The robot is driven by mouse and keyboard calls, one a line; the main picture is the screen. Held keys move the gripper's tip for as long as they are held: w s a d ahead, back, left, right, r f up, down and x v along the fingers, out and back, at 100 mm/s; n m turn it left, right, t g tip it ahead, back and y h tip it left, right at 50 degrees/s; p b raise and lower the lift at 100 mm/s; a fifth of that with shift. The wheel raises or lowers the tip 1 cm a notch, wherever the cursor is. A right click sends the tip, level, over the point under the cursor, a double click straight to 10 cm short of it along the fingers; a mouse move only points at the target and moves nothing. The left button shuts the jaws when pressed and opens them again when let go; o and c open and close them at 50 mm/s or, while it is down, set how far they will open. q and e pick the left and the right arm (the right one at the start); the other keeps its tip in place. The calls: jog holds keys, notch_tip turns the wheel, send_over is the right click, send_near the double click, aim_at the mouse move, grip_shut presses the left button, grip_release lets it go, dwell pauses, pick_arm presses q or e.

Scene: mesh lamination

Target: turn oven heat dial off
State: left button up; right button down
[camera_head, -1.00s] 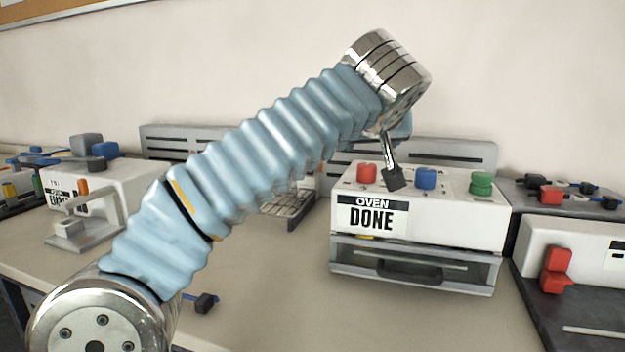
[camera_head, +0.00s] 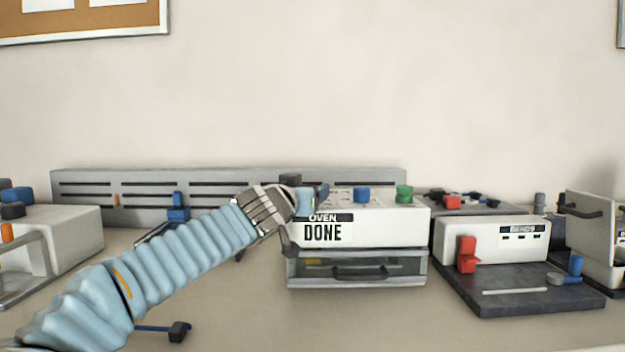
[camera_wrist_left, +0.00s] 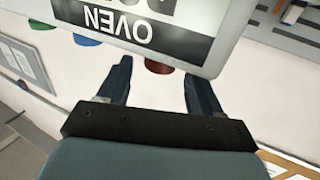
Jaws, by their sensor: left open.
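The oven (camera_head: 392,228) is a white box labelled "OVEN DONE" with a dark drawer-like door below. On its top are a blue dial (camera_head: 361,195) and a green dial (camera_head: 404,193). A red dial (camera_wrist_left: 158,66) shows in the left wrist view, beside the blue (camera_wrist_left: 87,40) and green (camera_wrist_left: 42,25) dials. Which one is the heat dial I cannot read. My left gripper (camera_wrist_left: 164,80) is open, with the red dial between or just beyond its fingertips; contact is unclear. In the head view my left gripper (camera_head: 308,198) is at the oven's upper left and hides the red dial.
A grey slotted rail (camera_head: 110,190) runs along the wall behind. Right of the oven is a white unit with a red lever (camera_head: 466,254) on a dark base. A white machine (camera_head: 70,235) stands at left. The bench before the oven is mostly clear.

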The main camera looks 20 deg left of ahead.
pick_arm(q)
jog(key=w, duration=0.2)
jog(key=w+p, duration=0.1)
jog(key=w, duration=0.1)
jog(key=shift+d+r, duration=0.1)
jog(key=shift+d, duration=0.1)
jog(key=shift+w+d, duration=0.1)
jog(key=shift+w, duration=0.3)
jog(key=shift+c, duration=0.5)
jog(key=c, duration=0.9)
jog(key=shift+o, duration=0.2)
jog(key=y+b, duration=0.1)
jog(key=b, duration=0.1)
jog(key=n+y+b, duration=0.1)
jog(key=b, duration=0.2)
jog(key=shift+f+n, duration=0.3)
jog(key=shift+f, duration=0.05)
jog(key=shift+r+y, duration=0.2)
jog(key=shift+y, duration=0.3)
